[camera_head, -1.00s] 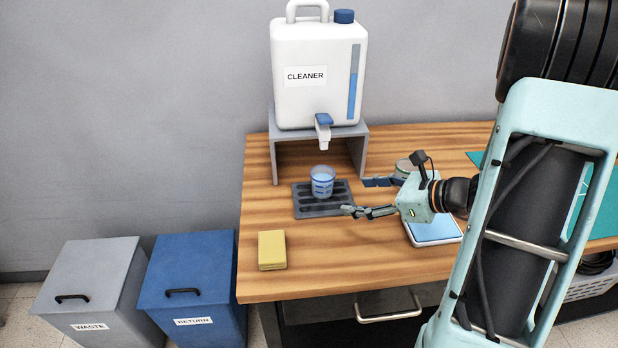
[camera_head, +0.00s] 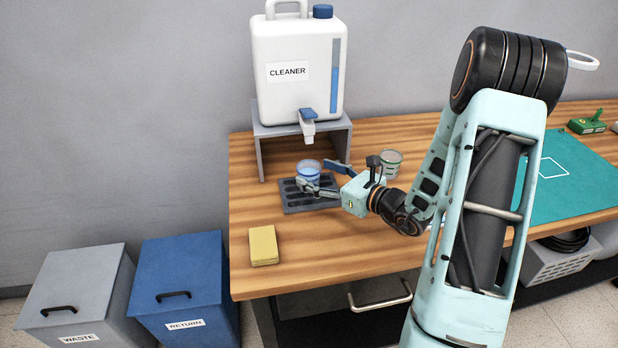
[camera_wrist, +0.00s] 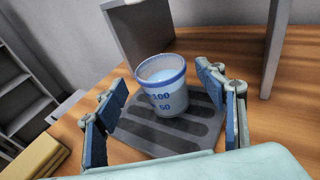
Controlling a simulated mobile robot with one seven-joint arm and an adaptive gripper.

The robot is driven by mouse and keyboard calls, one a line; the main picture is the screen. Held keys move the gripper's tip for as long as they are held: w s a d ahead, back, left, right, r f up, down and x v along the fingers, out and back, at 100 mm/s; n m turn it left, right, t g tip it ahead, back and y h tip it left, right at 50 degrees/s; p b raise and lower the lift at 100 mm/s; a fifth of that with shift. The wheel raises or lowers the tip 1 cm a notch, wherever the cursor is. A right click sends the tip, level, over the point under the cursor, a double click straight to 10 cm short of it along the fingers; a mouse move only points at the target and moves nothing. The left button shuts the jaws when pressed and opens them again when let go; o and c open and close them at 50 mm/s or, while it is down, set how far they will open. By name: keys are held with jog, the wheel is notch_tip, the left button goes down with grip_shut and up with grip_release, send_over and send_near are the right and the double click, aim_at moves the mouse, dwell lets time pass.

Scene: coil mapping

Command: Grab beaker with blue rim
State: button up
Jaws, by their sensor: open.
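The beaker with the blue rim (camera_wrist: 165,98) stands upright on the dark slotted drip tray (camera_wrist: 145,143), with blue 100 and 50 marks facing the wrist camera. In the head view the beaker (camera_head: 308,170) is below the cleaner tap, partly hidden by a finger. My gripper (camera_head: 328,177) is open around the beaker's near side. In the wrist view my gripper (camera_wrist: 166,108) has one blue-padded finger on each side of the beaker, with gaps showing between pads and wall.
A white cleaner jug (camera_head: 298,70) stands on a grey stand (camera_head: 340,135) behind the beaker. Another beaker (camera_head: 391,163) stands to the right, close to my wrist. A yellow sponge (camera_head: 263,245) lies front left. Bare wood (camera_head: 320,252) is clear in front.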

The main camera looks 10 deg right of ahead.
jog(key=x, duration=0.3)
jog(key=shift+w+a, duration=0.1)
jog(key=shift+w, duration=0.25)
jog(key=c, duration=1.2)
jog(key=shift+r, duration=0.1)
